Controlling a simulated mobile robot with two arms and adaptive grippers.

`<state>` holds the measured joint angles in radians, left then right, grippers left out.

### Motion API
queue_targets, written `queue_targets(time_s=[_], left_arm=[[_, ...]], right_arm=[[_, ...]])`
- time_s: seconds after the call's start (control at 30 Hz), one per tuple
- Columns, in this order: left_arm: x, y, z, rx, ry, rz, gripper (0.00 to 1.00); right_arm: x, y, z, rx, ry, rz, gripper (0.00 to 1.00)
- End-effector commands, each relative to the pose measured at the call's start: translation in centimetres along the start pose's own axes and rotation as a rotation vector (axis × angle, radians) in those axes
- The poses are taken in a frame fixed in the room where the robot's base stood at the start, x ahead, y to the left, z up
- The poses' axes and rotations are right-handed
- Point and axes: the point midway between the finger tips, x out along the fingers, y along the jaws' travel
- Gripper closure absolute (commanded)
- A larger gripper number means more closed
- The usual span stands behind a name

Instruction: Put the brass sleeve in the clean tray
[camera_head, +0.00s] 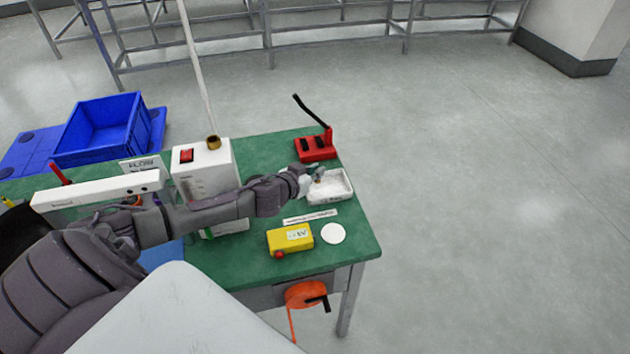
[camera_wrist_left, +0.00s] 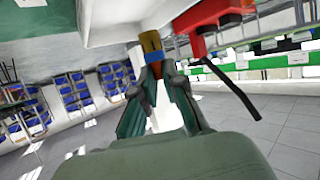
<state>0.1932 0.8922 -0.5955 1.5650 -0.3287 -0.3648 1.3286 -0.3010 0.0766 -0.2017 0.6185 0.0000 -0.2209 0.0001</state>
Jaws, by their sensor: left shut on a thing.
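My left gripper (camera_head: 312,178) reaches in from the left and is at the white tray (camera_head: 340,196) on the right side of the green table. In the left wrist view my left gripper (camera_wrist_left: 154,72) is shut on a small brass-coloured piece, which looks like the brass sleeve (camera_wrist_left: 150,43), with blue and reddish patches below it. The sleeve's end is close to the white tray (camera_wrist_left: 112,24); I cannot tell whether they touch. In the head view the held piece is tiny and hard to make out. My right gripper is not in view.
A red stand (camera_head: 317,152) with a black lever is just behind the tray. A yellow box (camera_head: 288,240) and a white disc (camera_head: 333,233) lie in front. A white box (camera_head: 222,165) with a brass-coloured ring on top stands left. A blue crate (camera_head: 104,130) is farther left.

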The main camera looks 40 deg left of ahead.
Motion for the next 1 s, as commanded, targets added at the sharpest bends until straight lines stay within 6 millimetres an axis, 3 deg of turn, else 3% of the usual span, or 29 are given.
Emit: queue_targets(time_s=[0.3,0.73,0.77,0.9,1.0], left_arm=[[1.5,-0.1,3.6,-0.001,-0.002,0.0,1.0],[1.8,-0.1,4.3,0.0,-0.001,0.0,1.0],[1.7,-0.1,4.2,0.0,0.0,0.0,0.86],[1.7,-0.1,4.1,0.001,-0.001,0.0,0.65],[1.7,-0.1,4.1,0.001,-0.001,0.0,0.65]], right_arm=[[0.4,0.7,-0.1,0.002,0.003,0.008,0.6],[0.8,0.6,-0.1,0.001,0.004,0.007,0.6],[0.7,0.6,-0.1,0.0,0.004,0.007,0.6],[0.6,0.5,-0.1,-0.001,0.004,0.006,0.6],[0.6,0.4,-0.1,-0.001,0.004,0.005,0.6]])
